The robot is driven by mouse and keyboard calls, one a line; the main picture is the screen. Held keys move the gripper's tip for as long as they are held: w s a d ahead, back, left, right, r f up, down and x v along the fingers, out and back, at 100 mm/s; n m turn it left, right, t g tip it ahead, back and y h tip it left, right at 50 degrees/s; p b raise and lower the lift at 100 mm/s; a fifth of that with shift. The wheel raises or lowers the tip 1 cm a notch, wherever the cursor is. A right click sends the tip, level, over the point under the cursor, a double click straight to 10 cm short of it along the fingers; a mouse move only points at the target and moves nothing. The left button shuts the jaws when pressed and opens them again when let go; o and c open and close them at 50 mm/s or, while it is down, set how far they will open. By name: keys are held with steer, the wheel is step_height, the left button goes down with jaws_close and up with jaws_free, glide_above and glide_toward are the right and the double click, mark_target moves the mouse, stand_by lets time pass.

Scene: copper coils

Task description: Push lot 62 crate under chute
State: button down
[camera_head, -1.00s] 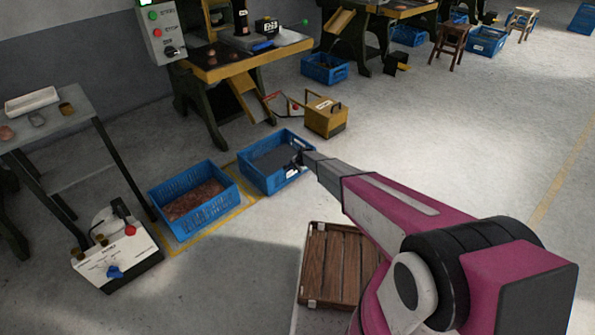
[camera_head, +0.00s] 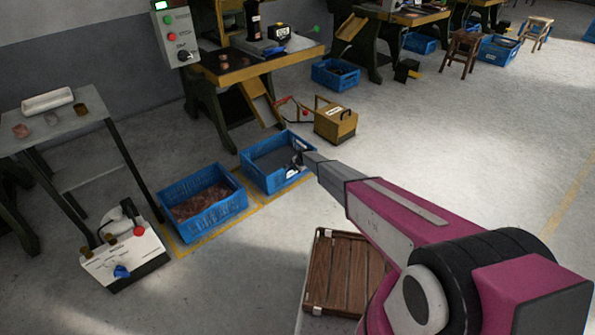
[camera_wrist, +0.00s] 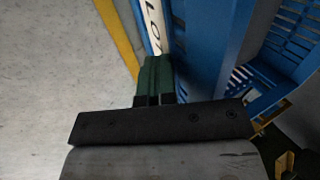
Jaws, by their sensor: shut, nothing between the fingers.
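A blue crate (camera_head: 262,180), open and apparently empty, stands on the floor right of another blue crate (camera_head: 215,216) full of copper-coloured pieces. The arm hides part of its right side. My gripper (camera_head: 301,157) is at that right side, low down. In the wrist view its green fingers (camera_wrist: 155,72) are shut with nothing between them. They are against or very close to the blue crate wall (camera_wrist: 204,40), beside a white label (camera_wrist: 152,22) starting "LO"; the number is hidden. The wooden chute (camera_head: 259,100) slopes down from the workbench behind the crates.
A white control box (camera_head: 125,258) lies left of the full crate. A wooden slatted pallet (camera_head: 343,274) lies in front. Yellow floor lines (camera_head: 215,232) border the crates. Floor to the right is open.

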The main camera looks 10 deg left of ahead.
steer(key=s+d, duration=0.2)
steer(key=shift+d, duration=0.3)
stand_by(0.8)
step_height(320, 180, up, 13)
stand_by(1.1)
